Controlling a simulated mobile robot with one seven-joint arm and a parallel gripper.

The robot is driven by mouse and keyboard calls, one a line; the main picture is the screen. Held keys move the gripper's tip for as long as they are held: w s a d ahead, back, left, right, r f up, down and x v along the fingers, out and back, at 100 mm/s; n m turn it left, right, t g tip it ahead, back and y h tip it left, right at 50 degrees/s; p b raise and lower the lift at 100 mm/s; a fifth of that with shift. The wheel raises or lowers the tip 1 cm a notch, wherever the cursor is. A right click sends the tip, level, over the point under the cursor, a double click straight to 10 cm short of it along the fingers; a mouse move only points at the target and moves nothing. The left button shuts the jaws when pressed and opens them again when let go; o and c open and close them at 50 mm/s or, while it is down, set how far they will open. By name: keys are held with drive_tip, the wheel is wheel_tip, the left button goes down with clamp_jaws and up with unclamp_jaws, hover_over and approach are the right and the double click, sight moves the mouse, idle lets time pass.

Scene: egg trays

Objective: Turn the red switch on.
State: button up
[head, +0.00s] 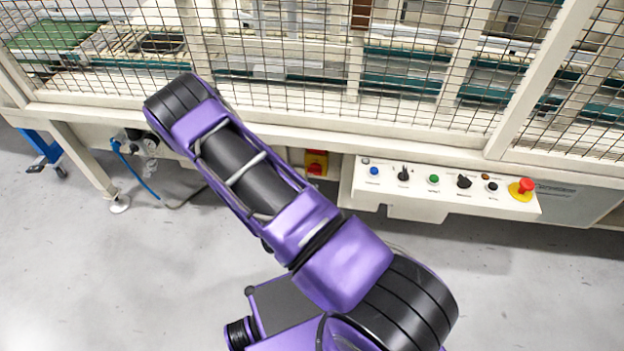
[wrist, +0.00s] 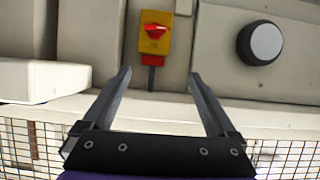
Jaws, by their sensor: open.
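The red switch (head: 316,168) sits on a yellow box on the front of the machine frame, below the mesh. It also shows in the wrist view (wrist: 154,31), which looks upside down, as a red handle on a yellow plate with a red part and a dark cable at one end. The handle looks roughly crosswise. My gripper (wrist: 159,73) is open and empty, its two fingers apart and pointing toward the switch, which lies past the fingertips. I see no contact. The head view does not show my gripper's fingers.
A white control panel (head: 400,208) with knobs, buttons and a red emergency stop (head: 521,189) projects right of the switch. A round pale disc with a black rim (wrist: 265,42) is beside the switch. Wire mesh (head: 420,60) fences the machine above. The grey floor (head: 80,260) is open.

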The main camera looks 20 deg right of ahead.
sight(315, 171)
drive_tip(key=s+f, duration=0.3)
drive_tip(key=x, duration=0.5)
drive_tip(key=b+x, duration=0.1)
drive_tip(key=x, duration=0.5)
drive_tip(key=b+x, duration=0.1)
drive_tip(key=x, duration=0.5)
drive_tip(key=shift+w+r, duration=0.2)
drive_tip(key=shift+r, duration=0.1)
drive_tip(key=shift+a, duration=0.1)
drive_tip(key=shift+t, duration=0.3)
drive_tip(key=c, duration=1.4)
